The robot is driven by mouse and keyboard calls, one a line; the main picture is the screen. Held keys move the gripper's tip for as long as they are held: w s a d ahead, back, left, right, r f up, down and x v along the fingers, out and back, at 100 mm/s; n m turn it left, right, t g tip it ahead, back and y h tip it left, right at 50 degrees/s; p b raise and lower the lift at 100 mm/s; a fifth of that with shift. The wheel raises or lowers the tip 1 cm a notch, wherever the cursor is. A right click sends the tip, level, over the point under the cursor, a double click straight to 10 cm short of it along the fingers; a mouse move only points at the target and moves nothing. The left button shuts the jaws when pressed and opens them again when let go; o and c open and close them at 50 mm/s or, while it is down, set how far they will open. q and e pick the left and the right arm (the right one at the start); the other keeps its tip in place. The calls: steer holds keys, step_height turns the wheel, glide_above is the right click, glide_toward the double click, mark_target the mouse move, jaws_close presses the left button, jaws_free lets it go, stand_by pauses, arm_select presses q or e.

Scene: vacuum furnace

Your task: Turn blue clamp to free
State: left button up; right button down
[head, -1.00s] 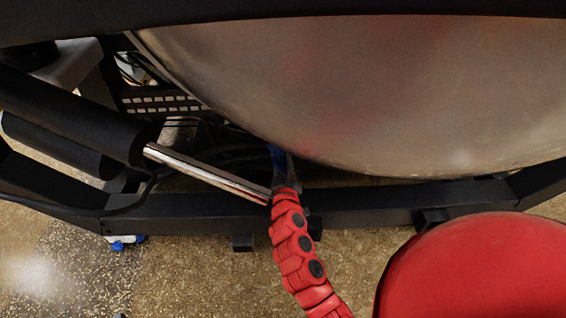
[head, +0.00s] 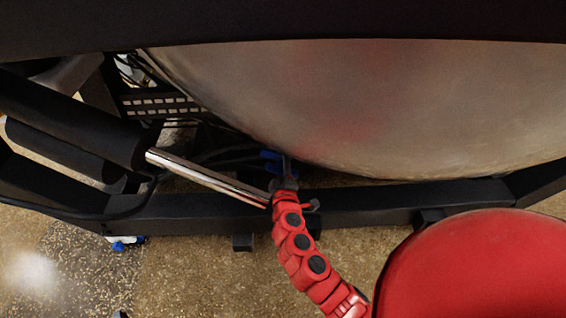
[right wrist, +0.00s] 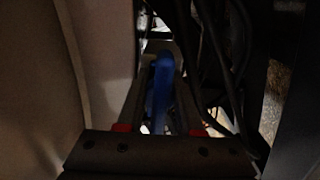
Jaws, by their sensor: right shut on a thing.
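The blue clamp (head: 272,156) shows as a small blue piece under the lower edge of the big metal vessel in the head view. In the right wrist view the blue clamp (right wrist: 159,88) stands between my two dark fingers. My right gripper (head: 285,178) reaches up to it from below on my red arm and is shut on it. Its fingers also show in the right wrist view (right wrist: 158,70). Most of the clamp is hidden by the gripper and the dark surroundings. My left gripper is not in view.
The metal vessel (head: 370,110) bulges just above the gripper. A shiny rod (head: 205,177) from a black cylinder ends close at the gripper's left. A black frame beam (head: 400,203) runs behind my arm. Dark cables (right wrist: 215,60) hang right of the fingers.

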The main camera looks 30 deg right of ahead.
steer(key=shift+f, duration=0.1)
steer(key=c, duration=0.8)
jaws_free()
steer(key=shift+c, duration=0.2)
steer(key=v, duration=1.7)
steer(key=shift+s+a, duration=0.15)
steer(key=shift+s, duration=0.05)
